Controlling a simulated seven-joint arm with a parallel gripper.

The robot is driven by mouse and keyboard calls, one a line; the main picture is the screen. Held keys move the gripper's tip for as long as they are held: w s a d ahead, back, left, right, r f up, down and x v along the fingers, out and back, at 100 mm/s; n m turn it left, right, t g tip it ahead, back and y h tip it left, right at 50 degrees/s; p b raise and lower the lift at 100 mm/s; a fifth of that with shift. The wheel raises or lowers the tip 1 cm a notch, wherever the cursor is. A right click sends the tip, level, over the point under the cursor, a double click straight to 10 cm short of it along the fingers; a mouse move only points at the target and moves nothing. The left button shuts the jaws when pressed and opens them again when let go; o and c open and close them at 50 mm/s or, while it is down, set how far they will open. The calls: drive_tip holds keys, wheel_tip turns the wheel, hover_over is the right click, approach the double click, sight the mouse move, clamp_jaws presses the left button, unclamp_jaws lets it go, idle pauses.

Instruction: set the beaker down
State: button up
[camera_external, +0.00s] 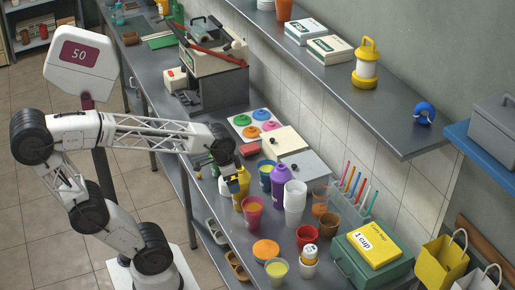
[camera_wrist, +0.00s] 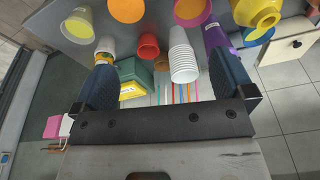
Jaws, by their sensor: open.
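No vessel is plainly marked as the beaker, and I cannot tell which one it is. A cup with yellow contents (camera_external: 277,270) stands upright near the front of the counter; it also shows in the wrist view (camera_wrist: 78,24). A pink-red cup (camera_external: 252,212) stands further back, and in the wrist view (camera_wrist: 192,12) its contents look orange. My gripper (camera_external: 230,184) is over the counter's front side, beside the yellow bottle (camera_external: 243,184). In the wrist view my gripper (camera_wrist: 162,62) has its fingers wide apart, with nothing held between them.
White stacked cups (camera_external: 294,200), a purple bottle (camera_external: 279,186) and a blue cup (camera_external: 266,174) crowd the counter. The press (camera_external: 215,75) stands behind; a shelf (camera_external: 395,120) overhangs.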

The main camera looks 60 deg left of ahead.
drive_tip(key=shift+s+f+n, duration=0.2)
drive_tip(key=shift+s+n, duration=0.15)
drive_tip(key=shift+s, duration=0.4)
drive_tip(key=shift+s+f+n, duration=0.15)
drive_tip(key=shift+s+n, duration=0.15)
drive_tip(key=shift+s, duration=0.5)
drive_tip(key=shift+s+f+n, duration=0.2)
drive_tip(key=shift+s+n, duration=0.15)
drive_tip(key=shift+s, duration=0.4)
